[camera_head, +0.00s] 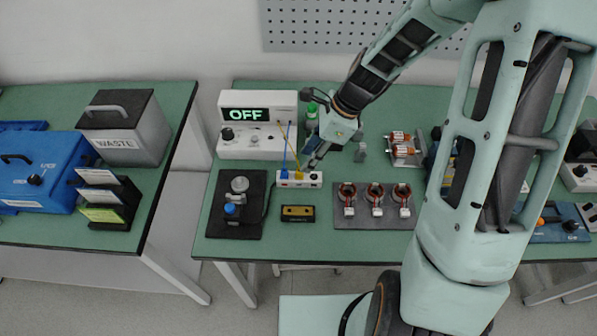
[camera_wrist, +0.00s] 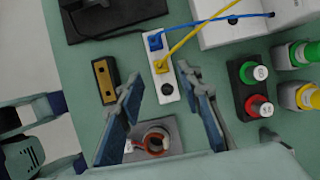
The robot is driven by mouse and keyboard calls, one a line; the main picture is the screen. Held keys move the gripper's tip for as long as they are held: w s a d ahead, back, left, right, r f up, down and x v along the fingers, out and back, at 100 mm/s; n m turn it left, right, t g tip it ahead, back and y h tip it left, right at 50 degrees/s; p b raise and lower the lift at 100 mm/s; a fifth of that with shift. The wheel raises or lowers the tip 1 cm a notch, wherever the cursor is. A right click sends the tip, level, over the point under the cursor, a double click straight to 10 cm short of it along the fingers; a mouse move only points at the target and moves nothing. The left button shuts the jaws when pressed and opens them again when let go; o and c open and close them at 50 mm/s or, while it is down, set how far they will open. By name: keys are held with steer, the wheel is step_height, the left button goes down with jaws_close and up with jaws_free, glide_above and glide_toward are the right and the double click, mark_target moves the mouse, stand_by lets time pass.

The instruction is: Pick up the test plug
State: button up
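A white socket strip (camera_head: 312,180) lies on the green bench in front of the white tester. A blue plug (camera_wrist: 155,41) and a yellow plug (camera_wrist: 160,66) sit in it, each with a cable in its own colour running to the tester. I cannot tell which is the test plug. My gripper (camera_head: 316,158) is just above the strip's right end in the head view. In the wrist view my gripper (camera_wrist: 163,84) is open and empty, its fingers on either side of the strip's near end. The yellow plug is beyond the fingertips.
The tester (camera_head: 258,148) reads OFF. A black-and-tan block (camera_head: 298,213) lies in front of the strip. A grey tray (camera_head: 347,220) with three copper-wound stators is to the right. A button box (camera_wrist: 250,90) stands right of the fingers in the wrist view.

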mark_target(299, 175)
steer(key=shift+d+p+x, duration=0.2)
steer(key=shift+p+x, duration=0.1)
steer(key=shift+x, duration=2.65)
steer(key=shift+s+f, duration=0.1)
jaws_close()
